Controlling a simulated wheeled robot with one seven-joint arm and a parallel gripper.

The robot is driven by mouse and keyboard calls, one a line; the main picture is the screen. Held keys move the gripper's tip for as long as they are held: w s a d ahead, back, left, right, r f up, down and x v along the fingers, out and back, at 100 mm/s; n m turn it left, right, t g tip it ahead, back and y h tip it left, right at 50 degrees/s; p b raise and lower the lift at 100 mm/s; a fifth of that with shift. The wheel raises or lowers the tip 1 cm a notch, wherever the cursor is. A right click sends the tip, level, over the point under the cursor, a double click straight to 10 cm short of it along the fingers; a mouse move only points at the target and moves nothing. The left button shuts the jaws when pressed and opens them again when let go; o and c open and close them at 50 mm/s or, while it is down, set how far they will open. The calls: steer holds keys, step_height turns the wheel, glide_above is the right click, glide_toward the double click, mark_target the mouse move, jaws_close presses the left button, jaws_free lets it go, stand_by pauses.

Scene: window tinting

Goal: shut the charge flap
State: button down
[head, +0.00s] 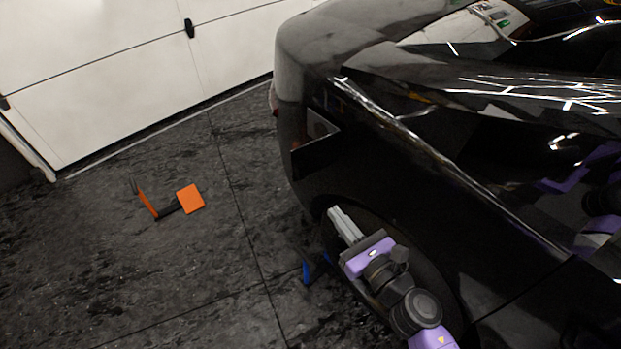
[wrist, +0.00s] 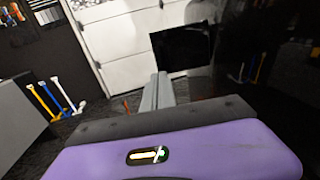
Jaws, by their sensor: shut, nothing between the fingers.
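The charge flap (head: 314,155) is a dark panel standing open, out from the side of the black car (head: 400,190). A small lighter recess (head: 318,125) shows in the car's side just above it. In the wrist view the flap (wrist: 182,48) is a black rectangle ahead of the fingers, against the white door. My gripper (head: 336,211) is shut and empty, beside the car near the wheel arch, below the flap in the head view and apart from it. Its closed fingers also show in the wrist view (wrist: 160,78), pointing toward the flap's lower left edge.
An orange item (head: 190,198) with a dark bar lies on the dark floor at left. A blue object (head: 305,271) is on the floor near my gripper. A white garage door (head: 130,80) stands behind. The floor left of the car is mostly clear.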

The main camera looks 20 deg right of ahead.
mark_target(303, 174)
steer(key=w, duration=0.4)
steer(key=w+a+p, duration=0.1)
steer(key=w, duration=0.3)
steer(key=w+p, duration=0.1)
steer(key=w, duration=0.3)
steer(key=shift+a, duration=0.4)
steer(key=shift+w, duration=0.15)
